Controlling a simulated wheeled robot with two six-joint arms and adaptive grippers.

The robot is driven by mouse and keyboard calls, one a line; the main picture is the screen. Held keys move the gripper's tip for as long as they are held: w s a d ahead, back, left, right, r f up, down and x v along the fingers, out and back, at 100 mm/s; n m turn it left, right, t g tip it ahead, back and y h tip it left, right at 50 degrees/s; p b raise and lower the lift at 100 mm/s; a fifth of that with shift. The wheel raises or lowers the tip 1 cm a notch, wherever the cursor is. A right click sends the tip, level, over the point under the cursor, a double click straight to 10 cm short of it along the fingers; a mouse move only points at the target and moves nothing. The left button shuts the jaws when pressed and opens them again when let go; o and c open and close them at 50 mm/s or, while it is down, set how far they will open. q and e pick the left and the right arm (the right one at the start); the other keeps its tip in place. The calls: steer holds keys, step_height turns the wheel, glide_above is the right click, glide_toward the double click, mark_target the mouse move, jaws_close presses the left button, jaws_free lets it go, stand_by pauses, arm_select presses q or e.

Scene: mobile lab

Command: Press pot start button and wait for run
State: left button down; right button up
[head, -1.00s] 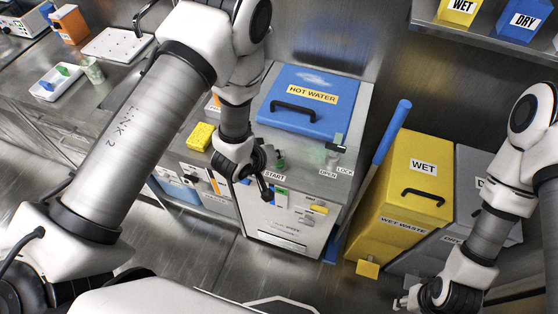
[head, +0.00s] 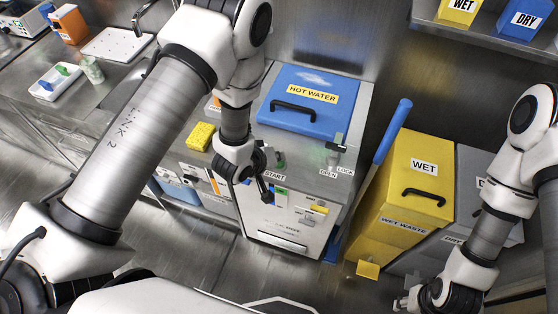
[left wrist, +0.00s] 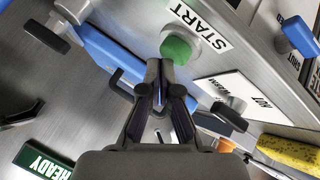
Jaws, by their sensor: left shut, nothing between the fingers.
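The pot is a grey unit with a blue lid (head: 318,92) marked HOT WATER, which is down. The green start button (left wrist: 176,50) stands beside the START label in the left wrist view; it also shows in the head view (head: 280,162). My left gripper (left wrist: 164,68) is shut and empty. Its fingertips overlap the button's lower edge in the left wrist view; I cannot tell whether they touch it. In the head view the left gripper (head: 266,198) hangs at the pot's front edge. A green READY label (left wrist: 42,161) shows. My right gripper (head: 402,303) is low at the right, its fingers unclear.
An OPEN/LOCK lever (head: 334,148) stands right of the button. A yellow sponge (head: 200,136) lies left of the pot. A blue pole (head: 391,145) and a yellow WET bin (head: 412,172) stand to the right. Open floor lies in front.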

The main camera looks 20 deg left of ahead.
arm_select(q)
steer(key=shift+f, duration=0.45)
steer(key=shift+r, duration=0.1)
stand_by(0.4)
steer(key=shift+r+p, duration=0.65)
steer(key=shift+r, duration=0.2)
step_height(320, 180, up, 5)
steer(key=p, duration=0.4)
steer(key=shift+r, duration=0.1)
stand_by(0.5)
